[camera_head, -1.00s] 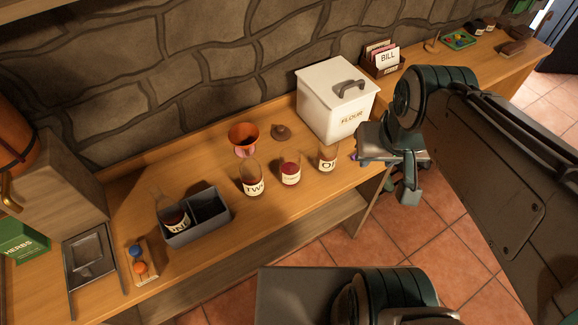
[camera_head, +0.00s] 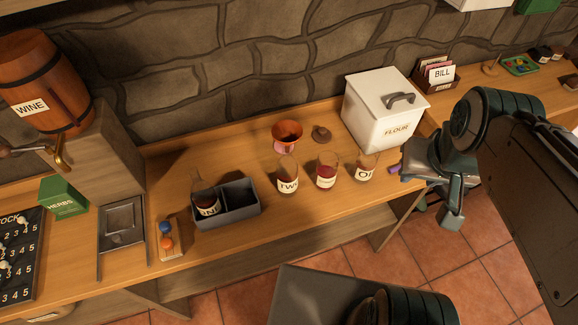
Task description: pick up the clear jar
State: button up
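Several clear glass jars stand on the wooden counter. One is labelled "TWO" (camera_head: 288,178). Beside it is a jar with red contents and a small label (camera_head: 326,173), then one labelled "OI", the rest unreadable (camera_head: 366,168). Another glass jar (camera_head: 205,197) stands in the left compartment of a grey two-part box (camera_head: 240,208); its label is partly hidden. I cannot tell which jar is the clear jar. My gripper (camera_head: 437,210) is at the counter's front edge, right of the jars and apart from them. Its fingers look spread and empty.
A white flour bin (camera_head: 386,112) stands behind my gripper. A purple item (camera_head: 394,169) lies near my gripper. The right compartment of the box looks empty. A bill holder (camera_head: 436,77) stands at back right.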

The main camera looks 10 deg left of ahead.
aim_at(328, 164)
jog(key=u, duration=1.8)
jog(key=k, duration=0.6)
jog(key=z, duration=1.3)
jog(key=i, duration=0.5)
